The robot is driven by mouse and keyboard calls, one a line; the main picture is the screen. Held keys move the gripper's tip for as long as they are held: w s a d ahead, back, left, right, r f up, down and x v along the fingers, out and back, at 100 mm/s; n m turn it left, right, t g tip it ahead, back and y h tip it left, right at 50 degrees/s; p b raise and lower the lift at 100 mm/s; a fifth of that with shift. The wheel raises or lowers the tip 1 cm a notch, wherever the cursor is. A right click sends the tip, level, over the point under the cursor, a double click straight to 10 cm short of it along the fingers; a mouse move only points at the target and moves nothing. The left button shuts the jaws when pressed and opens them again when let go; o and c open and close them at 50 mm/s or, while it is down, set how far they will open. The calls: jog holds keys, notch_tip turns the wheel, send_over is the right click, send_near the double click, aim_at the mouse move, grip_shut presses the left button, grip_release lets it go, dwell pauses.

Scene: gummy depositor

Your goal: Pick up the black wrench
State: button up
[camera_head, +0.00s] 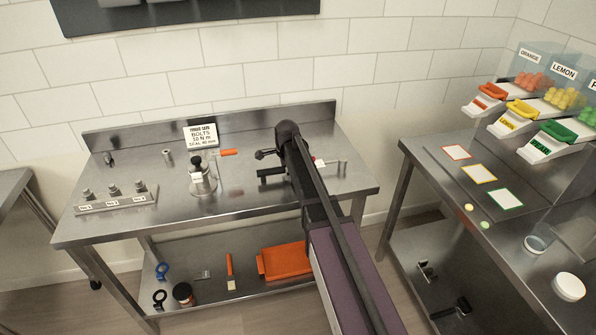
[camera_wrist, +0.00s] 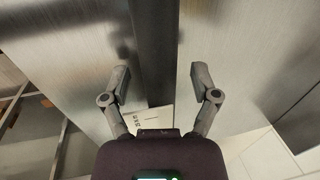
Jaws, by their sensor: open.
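A small black ring-ended tool (camera_head: 159,298), which looks like the black wrench, lies on the lower shelf of the steel bench at its left end. A similar blue tool (camera_head: 162,270) lies just behind it. My gripper (camera_head: 266,164) is above the bench top, well above and to the right of the black tool. In the wrist view its two fingers (camera_wrist: 161,78) are spread wide with nothing between them. The wrist view shows steel surfaces and part of a white printed card (camera_wrist: 158,119); the black tool is not seen there.
The bench top (camera_head: 120,220) holds a row of fittings (camera_head: 115,194), a metal canister (camera_head: 202,178) and a sign (camera_head: 201,137). On the shelf are a dark jar (camera_head: 183,294), a brush (camera_head: 230,272) and an orange tray (camera_head: 287,261). A second table with candy bins stands right.

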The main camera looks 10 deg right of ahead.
dwell(0.4)
grip_shut()
jog(key=shift+r, duration=0.25)
notch_tip(320, 180, up, 4)
jog(key=p, duration=0.4)
jog(key=shift+s+f, duration=0.1)
jog(key=shift+f, duration=0.05)
jog(key=s+a+p, duration=0.1)
jog(key=s, duration=1.4)
jog(key=shift+s+a+r, duration=0.2)
jog(key=shift+s+r, duration=0.2)
jog(key=shift+r, duration=0.05)
jog(key=c, duration=0.7)
grip_release()
grip_shut()
